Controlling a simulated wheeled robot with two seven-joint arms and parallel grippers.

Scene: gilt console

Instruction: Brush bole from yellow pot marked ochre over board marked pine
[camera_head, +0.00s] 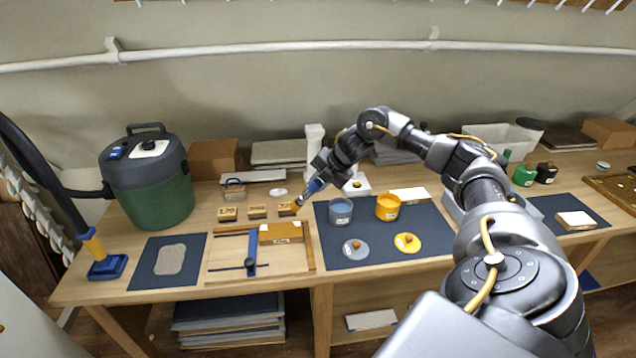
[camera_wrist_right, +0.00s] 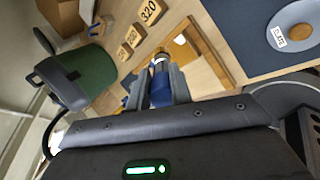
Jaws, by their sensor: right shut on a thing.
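My right gripper (camera_head: 322,176) is shut on a blue-handled brush (camera_head: 315,186), which points down and left above the table. The right wrist view shows the blue handle (camera_wrist_right: 160,88) between the jaws (camera_wrist_right: 160,92). A yellow pot (camera_head: 388,208) stands open on a dark mat, right of the brush, beside a blue-grey pot (camera_head: 341,212). A brown board (camera_head: 281,234) with a small pale label lies in the wooden frame below the brush; it is apart from the brush in the head view. My left gripper is out of view.
Several sanding blocks (camera_head: 257,211) lie left of the brush tip. A blue clamp (camera_head: 251,254) sits on the frame. A grey lid (camera_head: 355,249) and yellow lid (camera_head: 407,243) lie on the dark mat (camera_head: 380,257). A green vacuum (camera_head: 150,180) stands left.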

